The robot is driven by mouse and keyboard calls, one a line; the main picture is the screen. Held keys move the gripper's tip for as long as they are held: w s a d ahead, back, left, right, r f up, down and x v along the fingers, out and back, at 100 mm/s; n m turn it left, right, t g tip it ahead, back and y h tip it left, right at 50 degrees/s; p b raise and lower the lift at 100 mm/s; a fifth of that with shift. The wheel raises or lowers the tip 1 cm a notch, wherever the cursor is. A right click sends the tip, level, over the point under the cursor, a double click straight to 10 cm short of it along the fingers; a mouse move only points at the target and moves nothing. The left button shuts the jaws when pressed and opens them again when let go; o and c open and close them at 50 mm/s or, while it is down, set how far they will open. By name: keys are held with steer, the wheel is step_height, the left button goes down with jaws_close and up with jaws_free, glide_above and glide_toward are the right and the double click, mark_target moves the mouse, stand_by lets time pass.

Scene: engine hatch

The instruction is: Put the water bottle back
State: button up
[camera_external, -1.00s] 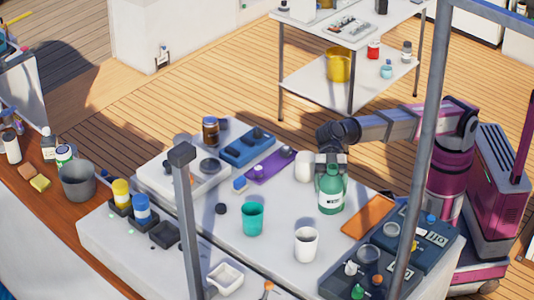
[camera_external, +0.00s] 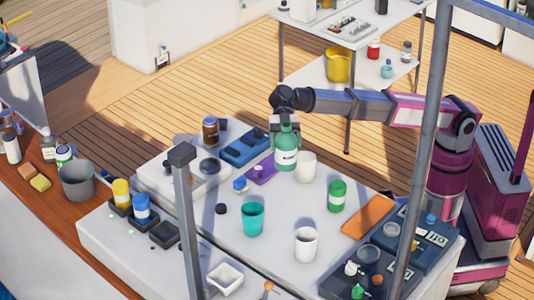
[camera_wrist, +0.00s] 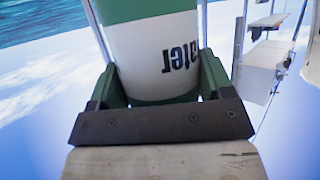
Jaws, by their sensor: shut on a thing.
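My gripper (camera_external: 285,124) is shut on the water bottle (camera_external: 286,152), a green bottle with a white label, held upright beneath the wrist in the external view. In that view the bottle overlaps the right end of the purple mat (camera_external: 257,174); I cannot tell whether its base touches anything. In the wrist view the bottle (camera_wrist: 158,55) stands between the fingers, with "water" on its label reading upside down.
A white cup (camera_external: 307,166) is close right of the bottle. A green can (camera_external: 337,197), a teal cup (camera_external: 253,219) and a second white cup (camera_external: 306,245) stand nearer. A blue tray (camera_external: 244,148) is left. An orange mat (camera_external: 369,215) lies bare at right.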

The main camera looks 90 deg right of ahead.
steer(key=shift+w+d, duration=0.15)
steer(key=shift+d, duration=0.3)
steer(key=shift+a+f, duration=0.1)
steer(key=shift+f, duration=7.4)
steer(key=o, duration=1.1)
steer(key=shift+f, duration=0.1)
steer(key=shift+r, duration=0.2)
steer(key=v, duration=1.2)
